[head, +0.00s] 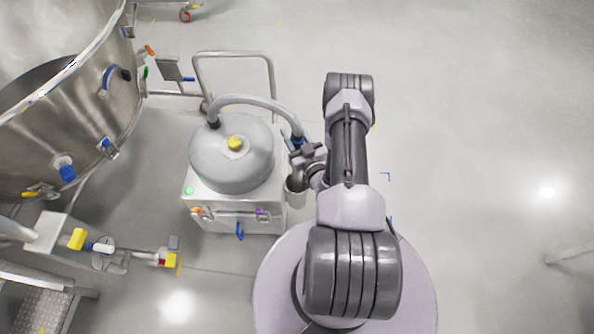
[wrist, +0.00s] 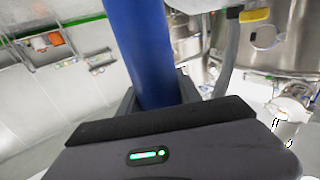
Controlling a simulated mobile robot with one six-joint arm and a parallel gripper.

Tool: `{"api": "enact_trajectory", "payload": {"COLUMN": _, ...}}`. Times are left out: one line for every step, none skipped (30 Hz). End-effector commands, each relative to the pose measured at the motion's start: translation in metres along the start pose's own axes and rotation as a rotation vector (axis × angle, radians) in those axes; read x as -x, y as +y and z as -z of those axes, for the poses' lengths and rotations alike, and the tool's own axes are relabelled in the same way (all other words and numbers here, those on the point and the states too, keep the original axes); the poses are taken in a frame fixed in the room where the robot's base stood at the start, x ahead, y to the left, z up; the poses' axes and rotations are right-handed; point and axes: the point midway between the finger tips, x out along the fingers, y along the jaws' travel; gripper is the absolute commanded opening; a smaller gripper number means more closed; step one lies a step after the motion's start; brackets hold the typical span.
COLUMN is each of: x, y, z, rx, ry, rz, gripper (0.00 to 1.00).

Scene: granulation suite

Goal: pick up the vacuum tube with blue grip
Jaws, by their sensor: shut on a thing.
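The vacuum tube is a grey hose (head: 258,101) that arches from the top of the grey vacuum unit (head: 232,165) over to the right in the head view. Its blue grip (head: 298,141) is at the hose's right end, partly hidden by my gripper (head: 300,157). In the wrist view the blue grip (wrist: 142,50) rises as a thick blue cylinder from between the jaws of my gripper (wrist: 158,98). My gripper is shut on the blue grip. The lower part of the grip is hidden behind the gripper body.
The vacuum unit stands on a white wheeled box (head: 240,220) with a metal push handle (head: 235,55) behind. A large steel vessel (head: 75,85) with valves stands at the left. A pipe with yellow valve parts (head: 125,255) lies at lower left. The floor at right is clear.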

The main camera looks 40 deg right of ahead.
Motion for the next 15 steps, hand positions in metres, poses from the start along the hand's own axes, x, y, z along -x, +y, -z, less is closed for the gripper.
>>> {"api": "enact_trajectory", "payload": {"x": 0.0, "y": 0.0, "z": 0.0, "rx": 0.0, "ry": 0.001, "rz": 0.0, "gripper": 0.01}}
{"api": "enact_trajectory", "payload": {"x": 0.0, "y": 0.0, "z": 0.0, "rx": 0.0, "ry": 0.001, "rz": 0.0, "gripper": 0.01}}
{"api": "enact_trajectory", "payload": {"x": 0.0, "y": 0.0, "z": 0.001, "rx": 0.0, "ry": 0.001, "rz": 0.0, "gripper": 0.01}}
{"api": "enact_trajectory", "payload": {"x": 0.0, "y": 0.0, "z": 0.002, "rx": 0.0, "ry": 0.001, "rz": 0.0, "gripper": 0.01}}
{"api": "enact_trajectory", "payload": {"x": 0.0, "y": 0.0, "z": 0.004, "rx": 0.0, "ry": 0.001, "rz": 0.0, "gripper": 0.01}}
{"api": "enact_trajectory", "payload": {"x": 0.0, "y": 0.0, "z": 0.007, "rx": 0.0, "ry": 0.001, "rz": 0.0, "gripper": 0.01}}
{"api": "enact_trajectory", "payload": {"x": -0.001, "y": 0.0, "z": 0.011, "rx": 0.0, "ry": 0.001, "rz": 0.0, "gripper": 0.01}}
{"api": "enact_trajectory", "payload": {"x": -0.001, "y": 0.0, "z": 0.016, "rx": 0.0, "ry": 0.002, "rz": 0.0, "gripper": 0.01}}
{"api": "enact_trajectory", "payload": {"x": -0.001, "y": 0.0, "z": 0.024, "rx": 0.0, "ry": 0.002, "rz": 0.0, "gripper": 0.01}}
{"api": "enact_trajectory", "payload": {"x": -0.001, "y": 0.0, "z": 0.031, "rx": 0.0, "ry": 0.002, "rz": 0.0, "gripper": 0.01}}
{"api": "enact_trajectory", "payload": {"x": -0.001, "y": 0.0, "z": 0.038, "rx": 0.0, "ry": 0.002, "rz": 0.0, "gripper": 0.01}}
{"api": "enact_trajectory", "payload": {"x": -0.001, "y": 0.0, "z": 0.05, "rx": 0.0, "ry": 0.002, "rz": 0.0, "gripper": 0.01}}
{"api": "enact_trajectory", "payload": {"x": -0.001, "y": 0.001, "z": 0.059, "rx": 0.001, "ry": 0.003, "rz": 0.0, "gripper": 0.01}}
{"api": "enact_trajectory", "payload": {"x": -0.001, "y": 0.0, "z": 0.067, "rx": 0.0, "ry": 0.002, "rz": 0.0, "gripper": 0.01}}
{"api": "enact_trajectory", "payload": {"x": -0.001, "y": 0.001, "z": 0.079, "rx": 0.001, "ry": 0.003, "rz": 0.0, "gripper": 0.01}}
